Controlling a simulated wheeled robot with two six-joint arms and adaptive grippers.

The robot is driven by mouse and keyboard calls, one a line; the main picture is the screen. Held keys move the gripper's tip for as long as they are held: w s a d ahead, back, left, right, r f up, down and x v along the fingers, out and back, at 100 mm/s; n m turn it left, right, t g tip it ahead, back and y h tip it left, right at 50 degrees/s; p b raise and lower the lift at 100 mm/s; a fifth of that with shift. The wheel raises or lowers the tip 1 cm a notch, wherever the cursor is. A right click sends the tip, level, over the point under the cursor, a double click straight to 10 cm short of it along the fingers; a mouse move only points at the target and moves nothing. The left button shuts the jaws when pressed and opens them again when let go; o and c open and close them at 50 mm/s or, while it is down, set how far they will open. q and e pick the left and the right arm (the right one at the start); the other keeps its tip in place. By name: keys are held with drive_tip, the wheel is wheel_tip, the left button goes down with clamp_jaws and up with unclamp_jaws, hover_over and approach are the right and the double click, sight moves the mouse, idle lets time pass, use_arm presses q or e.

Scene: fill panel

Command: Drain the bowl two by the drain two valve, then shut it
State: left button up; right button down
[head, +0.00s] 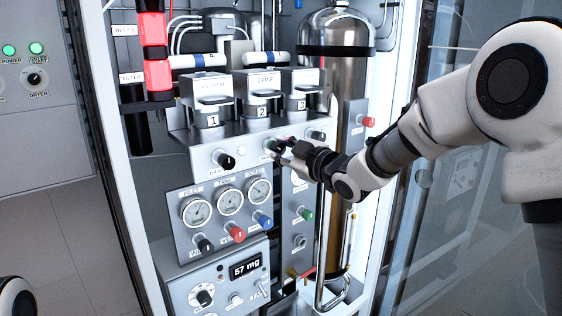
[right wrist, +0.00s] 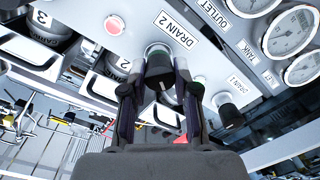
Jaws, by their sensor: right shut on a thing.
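My right gripper (head: 284,153) is shut on the drain two valve knob. The knob (right wrist: 158,70) is black and sits between the two fingers, beside the "DRAIN 2" label (right wrist: 174,34) in the right wrist view. In the head view the fingers partly hide this knob. Bowl two (head: 263,111), marked "2", is the middle one of the three cups on the shelf just above. I cannot tell the liquid level in it. My left gripper is not in view.
Bowl one (head: 212,119) and bowl three (head: 300,104) flank bowl two. Another black drain knob (head: 227,161) is close on the left. Gauges (head: 230,201) and coloured knobs are below, above a display (head: 245,267) reading "57 mg". A glass door (head: 455,200) stands at the right.

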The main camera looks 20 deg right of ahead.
drive_tip(key=n+b, duration=0.5)
drive_tip(key=shift+f+b, duration=0.3)
drive_tip(key=shift+f, duration=0.1)
drive_tip(key=shift+r+n+b, duration=0.1)
drive_tip(key=shift+n+b, duration=1.45)
drive_tip(key=shift+n, duration=0.15)
drive_tip(key=c, duration=0.9)
unclamp_jaws()
drive_tip(key=shift+c, duration=0.2)
drive_tip(key=shift+o, duration=0.4)
drive_tip(key=shift+s+a+r, duration=0.1)
drive_tip(key=shift+r, duration=0.05)
drive_tip(key=v, duration=0.7)
drive_tip(key=shift+s, duration=0.25)
